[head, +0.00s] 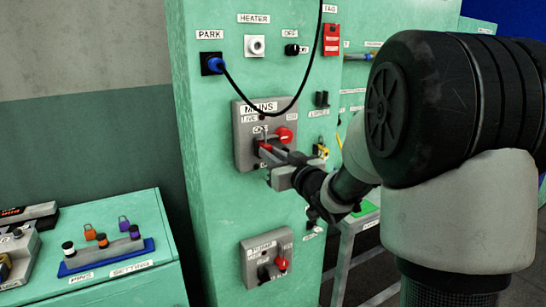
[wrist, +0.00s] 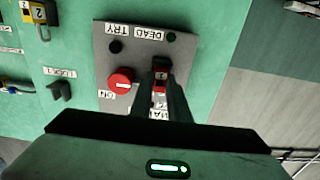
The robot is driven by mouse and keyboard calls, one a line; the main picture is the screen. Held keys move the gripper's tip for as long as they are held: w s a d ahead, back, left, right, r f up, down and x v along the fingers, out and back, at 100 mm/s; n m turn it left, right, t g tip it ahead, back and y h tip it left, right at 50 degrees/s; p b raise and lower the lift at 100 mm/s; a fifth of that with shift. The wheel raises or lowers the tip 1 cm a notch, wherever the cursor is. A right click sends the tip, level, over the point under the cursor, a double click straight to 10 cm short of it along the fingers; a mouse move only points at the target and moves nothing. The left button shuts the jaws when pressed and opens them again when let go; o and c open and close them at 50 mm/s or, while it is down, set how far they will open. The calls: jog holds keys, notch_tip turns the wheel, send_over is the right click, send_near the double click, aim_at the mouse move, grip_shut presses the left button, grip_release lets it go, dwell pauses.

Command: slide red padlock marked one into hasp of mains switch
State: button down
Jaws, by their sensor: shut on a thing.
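The mains switch (head: 243,150) is a grey plate labelled MAINS on the green cabinet, with a red knob (head: 284,135). In the wrist view the plate (wrist: 108,62) shows upside down with TRY and DEAD labels and the red knob (wrist: 120,82). My gripper (head: 269,158) is at the lower middle of the plate. In the wrist view its fingers (wrist: 162,88) are shut on the small red padlock (wrist: 159,88), which bears a white label. The number is too small to read. The fingers cover most of the hasp area; I cannot tell whether the shackle is in it.
A yellow padlock marked 2 (wrist: 36,14) hangs beside the plate. The LOCK 1 hook (wrist: 60,91) is empty. A second grey switch (head: 262,262) sits below. A black cable (head: 316,60) loops from the blue plug (head: 214,64) across the plate's top. A bench (head: 130,281) stands left.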

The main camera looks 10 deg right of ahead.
jog(key=shift+w+a, duration=0.15)
jog(key=shift+w, duration=0.25)
jog(key=c, duration=1.6)
grip_release()
jog(key=v, duration=1.7)
jog(key=shift+s, duration=0.2)
